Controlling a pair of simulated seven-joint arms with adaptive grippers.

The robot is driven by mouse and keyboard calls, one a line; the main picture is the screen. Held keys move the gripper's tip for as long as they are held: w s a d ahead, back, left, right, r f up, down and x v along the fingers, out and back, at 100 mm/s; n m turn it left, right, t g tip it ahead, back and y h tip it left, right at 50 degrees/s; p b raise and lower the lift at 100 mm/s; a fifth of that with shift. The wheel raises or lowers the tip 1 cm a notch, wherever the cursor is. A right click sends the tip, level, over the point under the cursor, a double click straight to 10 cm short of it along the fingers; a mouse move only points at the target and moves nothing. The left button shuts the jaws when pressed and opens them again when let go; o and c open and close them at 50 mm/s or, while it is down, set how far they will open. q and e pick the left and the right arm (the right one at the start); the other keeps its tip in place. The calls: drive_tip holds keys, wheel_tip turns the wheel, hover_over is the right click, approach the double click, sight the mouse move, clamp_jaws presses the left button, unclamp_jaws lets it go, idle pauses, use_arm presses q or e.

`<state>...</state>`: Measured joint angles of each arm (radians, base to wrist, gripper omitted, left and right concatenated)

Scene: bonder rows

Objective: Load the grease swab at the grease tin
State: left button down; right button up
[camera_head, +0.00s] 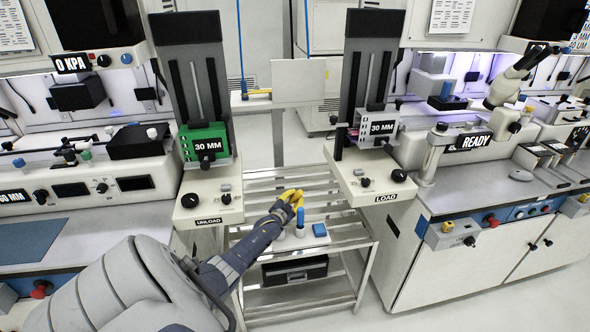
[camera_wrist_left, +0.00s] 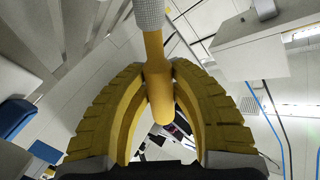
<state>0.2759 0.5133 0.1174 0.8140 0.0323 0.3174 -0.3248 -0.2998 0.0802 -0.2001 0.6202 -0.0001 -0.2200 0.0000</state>
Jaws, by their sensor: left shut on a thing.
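My left gripper (camera_head: 292,198) has yellow fingers and is above the slatted metal cart in the head view. In the left wrist view the fingers (camera_wrist_left: 158,95) are shut on a yellow rod with a pale, textured end (camera_wrist_left: 149,14), which looks like the grease swab (camera_wrist_left: 155,60). The rod's pale end runs out of the top of that view. Below the gripper, a small white tray (camera_head: 308,240) on the cart holds a blue block (camera_head: 319,229) and small pale pieces. I cannot make out which one is the grease tin. My right gripper is not in view.
The slatted cart (camera_head: 335,217) stands between the UNLOAD unit (camera_head: 208,203) and the LOAD unit (camera_head: 372,180). A black case (camera_head: 294,270) sits on its lower shelf. Benches with instruments flank both sides. The cart's upper slats are mostly bare.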

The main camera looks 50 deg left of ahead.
use_arm(q)
drive_tip(key=shift+f, duration=0.35)
idle(0.7)
drive_tip(key=shift+r, duration=0.15)
drive_tip(key=shift+r, duration=3.4)
